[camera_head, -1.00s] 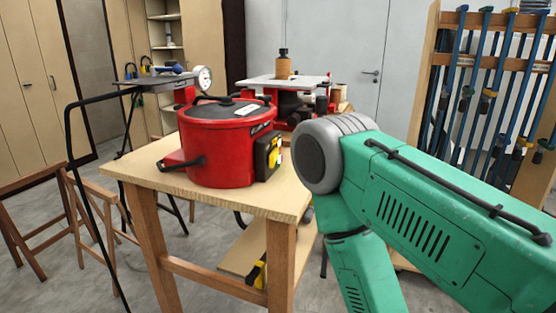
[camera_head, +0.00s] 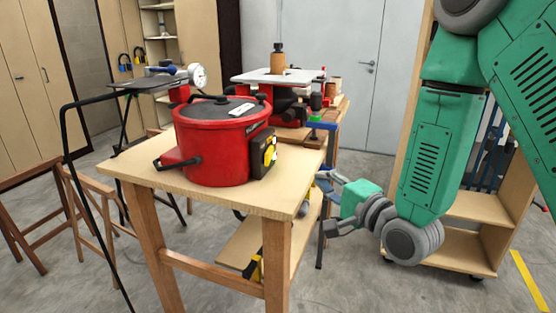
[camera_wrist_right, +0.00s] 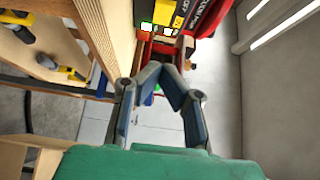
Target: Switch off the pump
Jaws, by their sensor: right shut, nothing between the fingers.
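The pump is a red, round, lidded vessel (camera_head: 210,150) on a wooden table. A black control box (camera_head: 263,155) with a yellow round part is on its right side. In the right wrist view the box (camera_wrist_right: 163,13) shows at the top, with small white and green lit parts and a yellow label. My right gripper (camera_head: 328,205) is right of the table, below the top's level and apart from the box. In the right wrist view its fingers (camera_wrist_right: 162,74) meet at the tips, empty. My left gripper is not in view.
The wooden table (camera_head: 235,202) has its right edge close to my right gripper. A red machine with a pale top (camera_head: 275,76) stands behind the pump. A wheeled wooden rack (camera_head: 470,260) is at the right.

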